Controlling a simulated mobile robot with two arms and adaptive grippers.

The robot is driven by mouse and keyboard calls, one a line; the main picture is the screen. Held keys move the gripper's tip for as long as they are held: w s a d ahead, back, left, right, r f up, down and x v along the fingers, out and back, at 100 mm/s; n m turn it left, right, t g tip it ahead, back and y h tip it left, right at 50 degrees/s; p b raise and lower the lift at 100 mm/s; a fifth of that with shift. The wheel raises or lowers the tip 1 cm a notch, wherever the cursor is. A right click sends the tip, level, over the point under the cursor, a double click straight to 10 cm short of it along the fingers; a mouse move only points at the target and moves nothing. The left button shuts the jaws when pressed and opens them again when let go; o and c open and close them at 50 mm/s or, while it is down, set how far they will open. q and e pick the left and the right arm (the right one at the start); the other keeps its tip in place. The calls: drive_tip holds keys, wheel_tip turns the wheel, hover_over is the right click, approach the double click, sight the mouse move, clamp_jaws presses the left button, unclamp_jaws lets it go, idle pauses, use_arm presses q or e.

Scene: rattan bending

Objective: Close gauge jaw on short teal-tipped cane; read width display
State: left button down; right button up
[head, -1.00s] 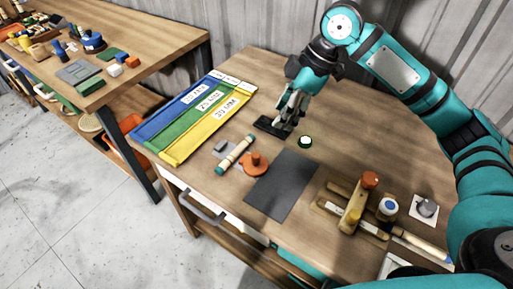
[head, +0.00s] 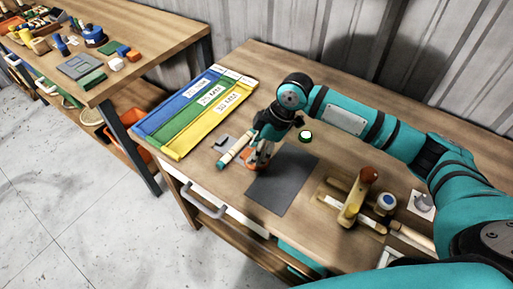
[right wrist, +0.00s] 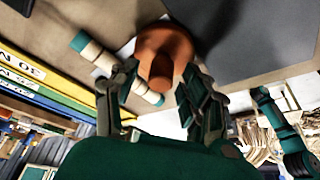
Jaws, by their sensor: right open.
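The short cane (head: 236,150), pale with teal tips, lies on the table beside a small grey block (head: 221,141). An orange piece with a round knob (head: 252,166) stands just right of the cane, partly hidden by my right gripper (head: 262,153). In the right wrist view the orange knob (right wrist: 163,50) sits between the two spread fingers of that gripper (right wrist: 160,84); contact cannot be told. The cane (right wrist: 97,55) shows left of it, partly behind a finger. No readable width display shows. My left gripper is out of view.
Blue, green and yellow labelled strips (head: 195,110) lie at the left. A dark grey mat (head: 284,180) is right of the orange piece. A small green-rimmed disc (head: 305,137) is behind it. A wooden fixture with a knob (head: 358,198) stands farther right.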

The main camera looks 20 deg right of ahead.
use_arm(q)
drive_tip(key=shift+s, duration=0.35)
use_arm(e)
drive_tip(key=shift+f, duration=0.1)
drive_tip(key=c, duration=1)
drive_tip(key=shift+o, duration=0.2)
drive_tip(key=shift+w+a+r+p, duration=0.25)
drive_tip(key=shift+w+a+p, duration=0.3)
drive_tip(key=shift+w, duration=0.1)
drive_tip(key=shift+w+a+f, duration=0.2)
drive_tip(key=shift+w+a, duration=0.1)
drive_tip(key=shift+w, duration=0.15)
drive_tip(key=o, duration=1)
drive_tip(key=shift+s, duration=0.1)
drive_tip(key=shift+c, duration=0.2)
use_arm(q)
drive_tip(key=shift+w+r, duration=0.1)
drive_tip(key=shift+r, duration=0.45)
use_arm(e)
drive_tip(key=v, duration=1.2)
drive_tip(key=shift+d, duration=0.1)
